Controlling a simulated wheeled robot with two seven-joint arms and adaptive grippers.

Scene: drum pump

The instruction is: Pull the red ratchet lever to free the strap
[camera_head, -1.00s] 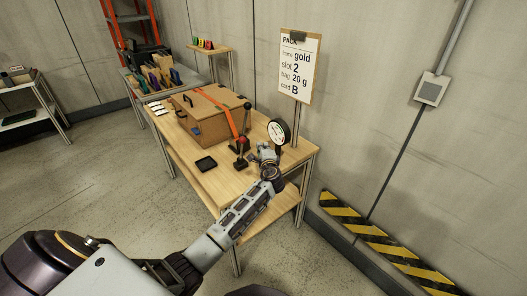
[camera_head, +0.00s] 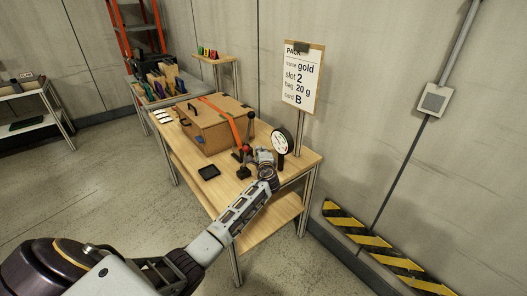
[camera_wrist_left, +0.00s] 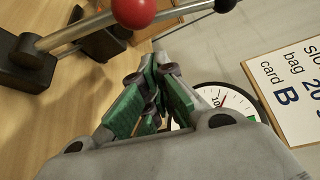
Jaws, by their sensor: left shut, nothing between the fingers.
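The red ball knob (camera_head: 247,148) of the lever stands near the right end of the wooden crate. In the left wrist view the red ball (camera_wrist_left: 133,9) is at the top, with metal rods and a black base (camera_wrist_left: 22,65) to its left. My left gripper (camera_head: 262,157) is just right of the lever in the head view. In the left wrist view its green-padded fingers (camera_wrist_left: 152,95) are shut and empty, apart from the ball. The orange strap (camera_head: 222,110) runs over the crate (camera_head: 205,137). My right gripper is out of view.
A round dial gauge (camera_head: 282,141) stands close to the right of my left gripper. A sign (camera_head: 302,78) rises behind it. A black-knobbed rod (camera_head: 251,114) stands by the crate. A small black tray (camera_head: 209,172) lies on the wooden table (camera_head: 222,190).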

